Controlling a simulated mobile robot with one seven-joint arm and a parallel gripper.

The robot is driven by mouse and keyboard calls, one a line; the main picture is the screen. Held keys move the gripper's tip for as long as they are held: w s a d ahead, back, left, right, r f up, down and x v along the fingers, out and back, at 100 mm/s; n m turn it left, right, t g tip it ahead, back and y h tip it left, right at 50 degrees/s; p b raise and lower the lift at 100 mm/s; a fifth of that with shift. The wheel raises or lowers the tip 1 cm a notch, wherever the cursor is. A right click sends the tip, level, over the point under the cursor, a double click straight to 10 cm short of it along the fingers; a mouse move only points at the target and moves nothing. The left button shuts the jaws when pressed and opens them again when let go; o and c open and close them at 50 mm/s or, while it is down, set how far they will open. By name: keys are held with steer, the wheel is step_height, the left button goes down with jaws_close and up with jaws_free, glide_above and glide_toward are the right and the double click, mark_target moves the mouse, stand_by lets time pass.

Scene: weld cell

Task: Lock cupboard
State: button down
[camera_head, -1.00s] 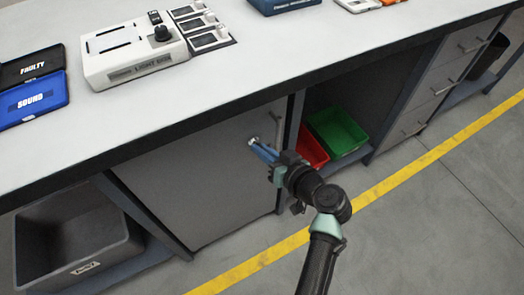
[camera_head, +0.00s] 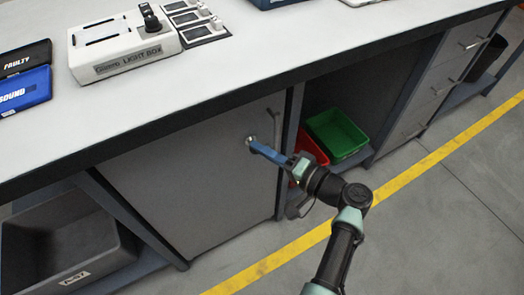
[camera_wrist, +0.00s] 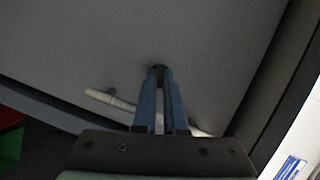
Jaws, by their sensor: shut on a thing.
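The grey cupboard door (camera_head: 190,185) under the bench looks closed, flush with its frame. A small round silver lock (camera_head: 250,140) sits near its upper right corner. My gripper (camera_head: 252,143) has its blue fingers reaching to the lock from the front right. In the wrist view my gripper (camera_wrist: 159,70) has its fingertips close together on a small dark piece at the door face, apparently the key in the lock. The fingers hide most of it, so its turn angle cannot be told. A pale bar handle (camera_wrist: 108,98) runs behind the fingers; the handle also shows in the head view (camera_head: 277,124).
The bench top (camera_head: 250,65) overhangs just above my gripper. An open bay right of the door holds a red bin (camera_head: 311,150) and a green bin (camera_head: 337,134). A grey crate (camera_head: 60,240) stands at the left. The floor in front is clear, with a yellow line.

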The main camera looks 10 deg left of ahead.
steer(key=shift+f+m+y+b, duration=0.15)
steer(key=shift+m+y+b, duration=0.45)
steer(key=shift+m, duration=0.8)
steer(key=shift+t, duration=0.3)
steer(key=c, duration=1)
jaws_free()
steer(key=p+v, duration=0.1)
steer(key=v, duration=1.2)
steer(key=shift+p, duration=0.3)
steer(key=shift+d, duration=0.1)
